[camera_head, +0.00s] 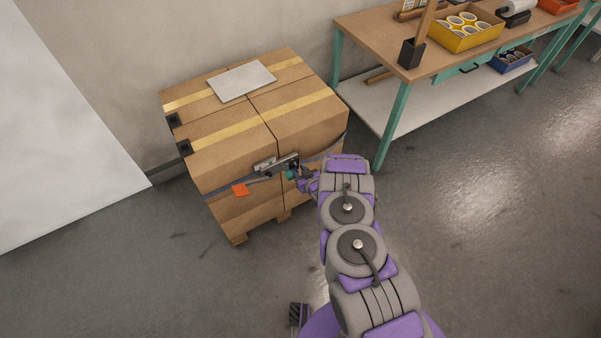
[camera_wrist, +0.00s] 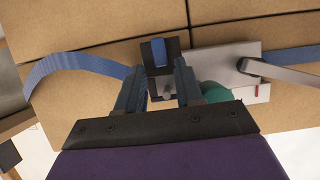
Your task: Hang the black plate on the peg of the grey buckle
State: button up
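In the wrist view, the black plate (camera_wrist: 145,62) with a blue strip over its middle sits at the fingertips of my gripper (camera_wrist: 166,72). The fingers stand apart. I cannot tell whether they press on the plate or only stand beside it. A short grey peg (camera_wrist: 168,93) shows between the fingers. The grey buckle (camera_wrist: 222,57) is on the box front, just right of the right finger, partly hidden by it. In the head view, my gripper (camera_head: 292,168) is at the box front, close to the grey buckle (camera_head: 264,164).
A blue strap (camera_wrist: 72,66) arches out to the left of the plate. Stacked cardboard boxes (camera_head: 235,155) stand on a pallet, with an orange tag (camera_head: 240,190) on the front. A workbench (camera_head: 385,45) with a yellow tray (camera_head: 447,41) stands at the right. The floor right of the boxes is clear.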

jog(key=shift+s+a, duration=0.15)
jog(key=shift+s, duration=0.1)
jog(key=p+v, duration=0.6)
jog(key=v, duration=1.1)
jog(key=shift+d, duration=0.25)
jog(key=shift+w+r, duration=0.1)
jog(key=shift+w, duration=0.05)
jog(key=w+d+r+g+h, duration=0.1)
jog(key=w+r+g+h, duration=0.1)
jog(key=r, duration=0.7)
jog(key=w+d+r+g+h, duration=0.2)
jog(key=r, duration=0.7)
jog(key=s+d+r+m+g+h, duration=0.25)
jog(key=s+d+r+g, duration=0.2)
jog(key=s+r, duration=0.85)
jog(key=s+d+r+m+g, duration=0.1)
jog(key=s+r, duration=0.4)
jog(key=s, duration=0.4)
jog(key=s+r+m+g, duration=0.2)
jog(key=s+r, duration=0.4)
jog(key=s, duration=0.4)
jog(key=s+d+r+m+g, duration=0.1)
jog(key=s+r, duration=0.4)
jog(key=s, duration=0.4)
jog(key=shift+d+r+h, duration=0.2)
jog(key=shift+d+h, duration=0.15)
jog(key=shift+h, duration=0.1)
